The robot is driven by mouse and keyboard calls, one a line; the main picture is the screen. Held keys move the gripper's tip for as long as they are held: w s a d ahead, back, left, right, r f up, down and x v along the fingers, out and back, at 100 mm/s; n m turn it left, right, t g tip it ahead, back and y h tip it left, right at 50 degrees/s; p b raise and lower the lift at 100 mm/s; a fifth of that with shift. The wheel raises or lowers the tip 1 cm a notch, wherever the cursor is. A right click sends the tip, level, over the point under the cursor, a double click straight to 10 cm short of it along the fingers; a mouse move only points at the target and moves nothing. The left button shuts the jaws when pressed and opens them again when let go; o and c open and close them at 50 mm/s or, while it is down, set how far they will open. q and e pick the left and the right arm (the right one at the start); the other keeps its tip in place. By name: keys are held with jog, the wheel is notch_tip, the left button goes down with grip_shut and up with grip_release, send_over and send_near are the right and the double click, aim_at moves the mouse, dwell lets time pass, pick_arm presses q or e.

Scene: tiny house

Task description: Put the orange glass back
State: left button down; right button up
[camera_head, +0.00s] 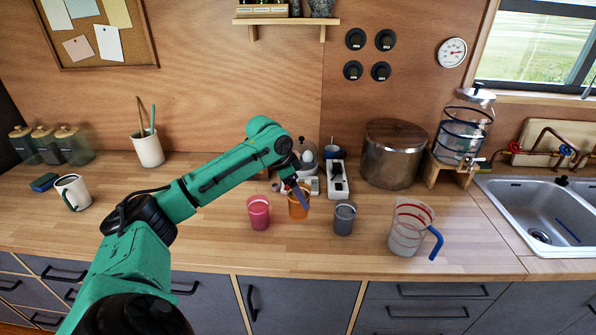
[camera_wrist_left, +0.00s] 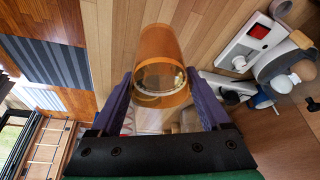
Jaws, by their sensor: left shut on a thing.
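The orange glass (camera_head: 298,208) stands near the middle of the wooden counter in the head view, between a pink glass (camera_head: 258,212) on its left and a grey glass (camera_head: 343,217) on its right. My left gripper (camera_head: 303,193) reaches it from the back left and is shut on it. In the left wrist view the orange glass (camera_wrist_left: 162,60) lies between the two purple fingers of the left gripper (camera_wrist_left: 160,98). I cannot tell whether its base touches the counter. My right gripper is not in view.
A pitcher with a blue handle (camera_head: 408,228) stands to the right. Behind are a steel pot (camera_head: 392,155), a white power strip (camera_head: 338,180) and a water dispenser (camera_head: 462,128). A mug (camera_head: 72,191) is at the left. The counter's front strip is mostly clear.

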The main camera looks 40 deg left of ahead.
aim_at(298, 211)
pick_arm(q)
notch_tip(298, 211, down, 6)
jog(key=shift+f+p, duration=0.1)
jog(key=shift+p, duration=0.45)
jog(key=shift+f, duration=0.35)
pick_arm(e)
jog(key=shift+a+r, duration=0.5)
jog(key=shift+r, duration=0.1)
pick_arm(q)
grip_release()
jog(key=shift+f, duration=0.1)
jog(key=b+v, duration=0.2)
jog(key=v, duration=1)
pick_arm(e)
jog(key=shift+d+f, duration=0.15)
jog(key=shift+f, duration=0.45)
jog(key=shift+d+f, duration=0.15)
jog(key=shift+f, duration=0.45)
